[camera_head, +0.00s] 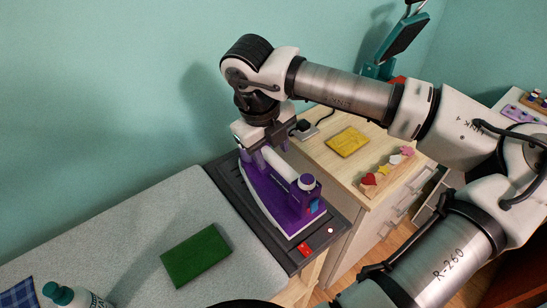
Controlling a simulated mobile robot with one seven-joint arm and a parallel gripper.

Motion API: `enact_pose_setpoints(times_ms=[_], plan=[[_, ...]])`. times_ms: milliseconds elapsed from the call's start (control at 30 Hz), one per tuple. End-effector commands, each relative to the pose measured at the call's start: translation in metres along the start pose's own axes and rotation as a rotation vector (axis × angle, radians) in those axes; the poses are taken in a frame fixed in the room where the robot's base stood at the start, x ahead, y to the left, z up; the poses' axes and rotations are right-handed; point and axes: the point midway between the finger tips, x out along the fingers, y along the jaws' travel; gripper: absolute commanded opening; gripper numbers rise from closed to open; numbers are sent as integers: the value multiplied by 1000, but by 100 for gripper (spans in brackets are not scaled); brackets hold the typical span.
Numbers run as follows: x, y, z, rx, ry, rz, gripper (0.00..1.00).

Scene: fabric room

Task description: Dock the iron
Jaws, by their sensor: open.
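The purple and white iron (270,203) rests on the dark grey docking tray (223,177) at the right end of the ironing board. The iron's pale soleplate edge faces left, and it lies along the tray's length. My gripper (265,153) is above the far end of the iron, pointing down, its fingers close to the white handle. The gripper is open. Whether the fingers touch the handle is hard to tell, as the wrist hides part of that end. A red switch (305,250) shows at the tray's near end.
A green block (196,256) and a bottle with a teal cap (75,296) are on the ironing board (130,215). A wooden cabinet (330,175) at right holds a yellow cloth (348,141) and small coloured shapes (384,170). The wall is close behind.

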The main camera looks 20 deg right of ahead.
Motion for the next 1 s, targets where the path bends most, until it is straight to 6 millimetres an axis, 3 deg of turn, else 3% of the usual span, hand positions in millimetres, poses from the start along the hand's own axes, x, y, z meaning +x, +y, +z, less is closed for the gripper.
enact_pose_setpoints(times_ms=[200,400,600,1000], plan=[[-48,0,1,1,-2,-4,46],[-79,0,0,0,0,-2,46],[-90,0,0,-1,0,0,46],[-90,0,0,-1,0,0,46]])
